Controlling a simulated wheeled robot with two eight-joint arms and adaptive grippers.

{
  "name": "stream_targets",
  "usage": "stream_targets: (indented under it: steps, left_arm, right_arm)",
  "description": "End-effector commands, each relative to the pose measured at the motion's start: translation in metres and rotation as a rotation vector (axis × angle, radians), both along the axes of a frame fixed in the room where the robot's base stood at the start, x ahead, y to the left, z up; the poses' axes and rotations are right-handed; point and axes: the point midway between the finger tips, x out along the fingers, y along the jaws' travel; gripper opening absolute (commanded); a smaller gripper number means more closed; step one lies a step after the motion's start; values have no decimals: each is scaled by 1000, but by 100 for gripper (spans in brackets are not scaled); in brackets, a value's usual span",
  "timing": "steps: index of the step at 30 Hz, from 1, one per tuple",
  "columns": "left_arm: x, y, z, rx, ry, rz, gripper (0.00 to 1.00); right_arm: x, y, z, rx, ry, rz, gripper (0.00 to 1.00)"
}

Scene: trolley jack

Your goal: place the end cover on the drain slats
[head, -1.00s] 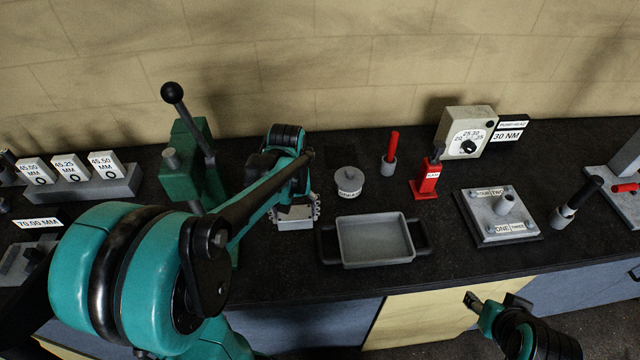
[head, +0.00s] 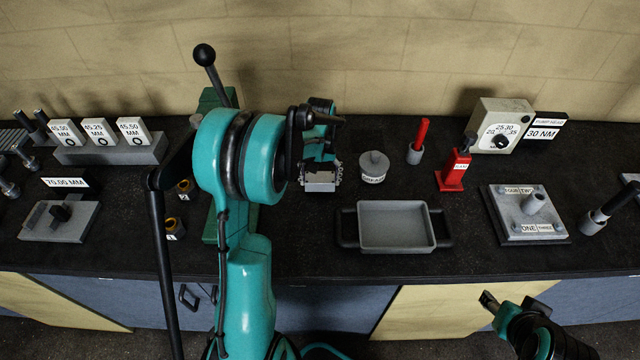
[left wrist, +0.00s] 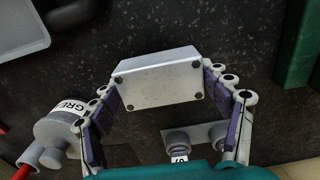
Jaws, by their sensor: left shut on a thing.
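The end cover (left wrist: 160,82) is a grey metal block with a screw in each corner. My left gripper (left wrist: 163,88) is shut on it, with the purple-padded fingers on its two ends. In the head view the cover (head: 320,186) shows below the left gripper (head: 320,178), left of the grey tray; its height above the bench is hard to tell. The drain slats (head: 12,140) appear as a ribbed grey rack cut off by the left edge, far from the cover. My right gripper (head: 489,302) hangs in front of the bench; its jaw opening is unclear.
A green press (head: 212,100) with a black-knobbed lever stands behind my left arm. Gauge blocks (head: 98,133) and a 70.00 MM fixture (head: 60,220) lie toward the slats. A grease pot (head: 374,166) and grey tray (head: 398,228) are right of the cover.

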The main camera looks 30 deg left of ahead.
Motion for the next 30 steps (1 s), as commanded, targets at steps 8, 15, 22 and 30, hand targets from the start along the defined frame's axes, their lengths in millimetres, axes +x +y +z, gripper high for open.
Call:
stream_targets:
  steps: [8, 15, 22, 30]
  left_arm:
    - [0, 0, -22, 0, 0, 0, 25]
    - [0, 0, -26, 0, 0, 0, 25]
    - [0, 0, -25, 0, 0, 0, 98]
    - [0, 0, -23, 0, 0, 0, 98]
  right_arm:
    - [0, 0, -5, 0, 0, 0, 48]
    - [0, 0, -9, 0, 0, 0, 48]
    - [0, 0, -8, 0, 0, 0, 48]
    - [0, 0, -6, 0, 0, 0, 48]
